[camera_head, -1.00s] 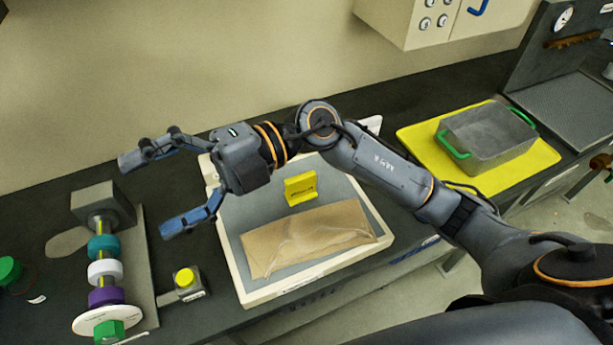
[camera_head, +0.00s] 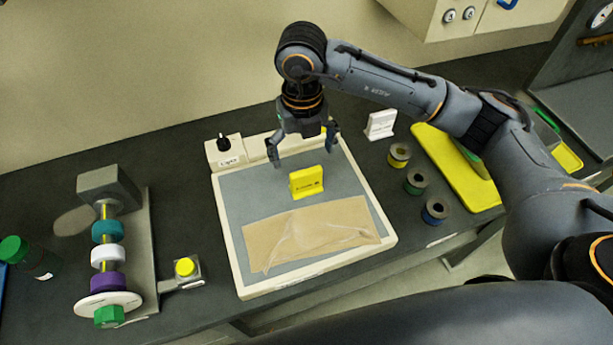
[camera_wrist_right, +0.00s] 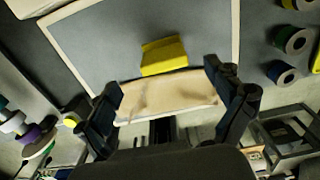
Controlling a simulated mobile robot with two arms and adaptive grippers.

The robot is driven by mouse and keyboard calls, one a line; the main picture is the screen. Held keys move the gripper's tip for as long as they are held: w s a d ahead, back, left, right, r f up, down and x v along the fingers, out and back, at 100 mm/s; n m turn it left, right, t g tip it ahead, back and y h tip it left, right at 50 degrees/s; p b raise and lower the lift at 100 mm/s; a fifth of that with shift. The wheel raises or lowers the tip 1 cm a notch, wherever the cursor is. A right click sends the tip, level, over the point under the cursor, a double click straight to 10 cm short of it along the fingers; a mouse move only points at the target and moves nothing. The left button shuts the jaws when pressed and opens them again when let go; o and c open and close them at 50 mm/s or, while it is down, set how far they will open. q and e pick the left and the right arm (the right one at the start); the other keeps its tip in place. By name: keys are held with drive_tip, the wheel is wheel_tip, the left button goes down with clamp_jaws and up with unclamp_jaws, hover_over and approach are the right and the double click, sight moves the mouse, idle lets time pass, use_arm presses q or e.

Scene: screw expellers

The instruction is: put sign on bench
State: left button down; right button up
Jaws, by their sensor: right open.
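A small yellow sign (camera_head: 306,182) stands upright on the grey surface of a white-rimmed tray (camera_head: 228,240), behind a brown sheet with clear film. It also shows in the right wrist view (camera_wrist_right: 163,55). My right gripper (camera_head: 302,152) points down, open and empty, above and just behind the yellow sign, apart from it. In the wrist view its two fingers (camera_wrist_right: 163,84) are spread wide. A white sign (camera_head: 381,124) stands on the dark bench (camera_head: 190,325) right of the tray. My left gripper is not in view.
Right of the tray stand several small ring-shaped rolls (camera_head: 415,182) and a yellow mat (camera_head: 455,165). At left are a spindle with coloured rings (camera_head: 106,232), a yellow button box (camera_head: 186,268) and a green-capped bottle (camera_head: 28,255). A knobbed box (camera_head: 226,150) sits at the tray's back left.

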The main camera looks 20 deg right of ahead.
sight(306, 171)
drive_tip(key=shift+f, duration=0.9)
drive_tip(key=f+p, duration=0.1)
drive_tip(key=f, duration=0.2)
drive_tip(key=s+f+p, duration=0.1)
drive_tip(key=shift+d+f+p, duration=0.25)
drive_tip(key=shift+f+p, duration=0.1)
drive_tip(key=shift+f, duration=0.35)
drive_tip(key=c, duration=1.1)
